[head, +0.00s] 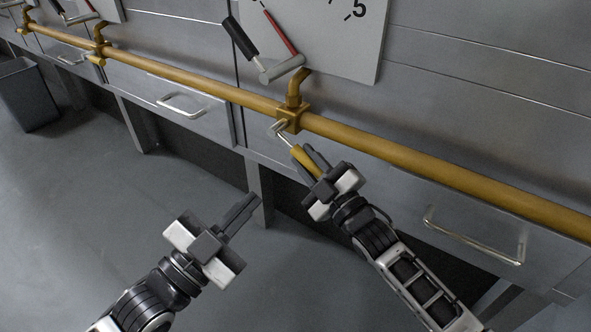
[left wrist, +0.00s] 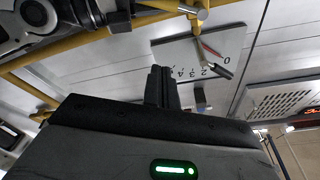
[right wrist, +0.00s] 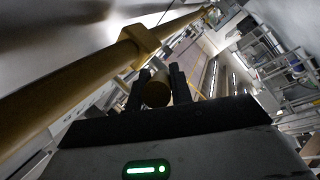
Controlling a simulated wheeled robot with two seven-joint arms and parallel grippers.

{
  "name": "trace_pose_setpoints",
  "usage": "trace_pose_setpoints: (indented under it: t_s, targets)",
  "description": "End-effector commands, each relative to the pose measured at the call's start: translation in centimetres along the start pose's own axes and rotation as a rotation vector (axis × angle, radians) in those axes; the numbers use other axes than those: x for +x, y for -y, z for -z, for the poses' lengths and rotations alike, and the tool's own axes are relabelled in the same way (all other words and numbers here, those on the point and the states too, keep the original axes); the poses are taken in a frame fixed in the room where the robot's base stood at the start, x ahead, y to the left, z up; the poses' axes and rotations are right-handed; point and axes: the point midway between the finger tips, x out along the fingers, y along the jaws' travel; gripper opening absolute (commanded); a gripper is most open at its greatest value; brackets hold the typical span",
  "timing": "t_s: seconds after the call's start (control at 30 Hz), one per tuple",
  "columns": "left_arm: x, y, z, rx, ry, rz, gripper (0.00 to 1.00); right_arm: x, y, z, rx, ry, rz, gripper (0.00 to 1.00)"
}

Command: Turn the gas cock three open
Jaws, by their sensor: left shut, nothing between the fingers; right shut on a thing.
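A gas cock has a brass valve body (head: 291,118) on the yellow pipe, a bent silver stem (head: 281,130) and a yellow handle (head: 301,156) slanting down to the right. No number for the cock is readable. My right gripper (head: 312,163) is shut on the yellow handle; the handle's round end (right wrist: 157,91) shows between its fingers in the right wrist view. My left gripper (head: 250,203) is shut and empty, apart from the pipe, at the lower left of the cock. Its closed fingers also show in the left wrist view (left wrist: 161,84).
The yellow pipe (head: 410,162) runs along the metal cabinet front. Above the cock is a dial panel (head: 345,45) with a lever. Drawer handles (head: 475,240) stick out below the pipe. A grey bin (head: 28,98) stands far left.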

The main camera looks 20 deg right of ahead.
Motion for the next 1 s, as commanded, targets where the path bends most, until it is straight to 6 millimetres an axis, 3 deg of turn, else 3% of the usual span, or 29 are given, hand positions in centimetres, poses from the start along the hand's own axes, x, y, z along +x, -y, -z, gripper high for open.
trace_pose_setpoints:
  t_s: [0.1, 0.27, 0.67, 0.8, 1.0]
  targets:
    - [0.1, -1.0, -1.5, -0.003, 0.04, -0.031, 0.0, 0.0, 0.0, 0.0, -0.001, 0.001, 0.0, 0.0]
    - [1.9, -1.3, -1.8, -0.004, 0.044, -0.035, 0.0, 0.0, 0.0, 0.0, -0.001, 0.001, 0.0, 0.0]
    - [10.3, -1.6, -2.1, -0.005, 0.045, -0.036, 0.0, 0.0, 0.0, 0.0, -0.001, 0.001, 0.0, 0.0]
    - [11.4, -1.6, -3.9, -0.002, 0.048, -0.036, 0.0, 0.0, 0.0, 0.0, 0.0, 0.0, 0.0, 0.0]
    - [12.3, -1.6, -4.9, -0.005, 0.046, -0.035, 0.0, 0.1, 0.0, 0.0, 0.0, 0.0, 0.0, 0.0]
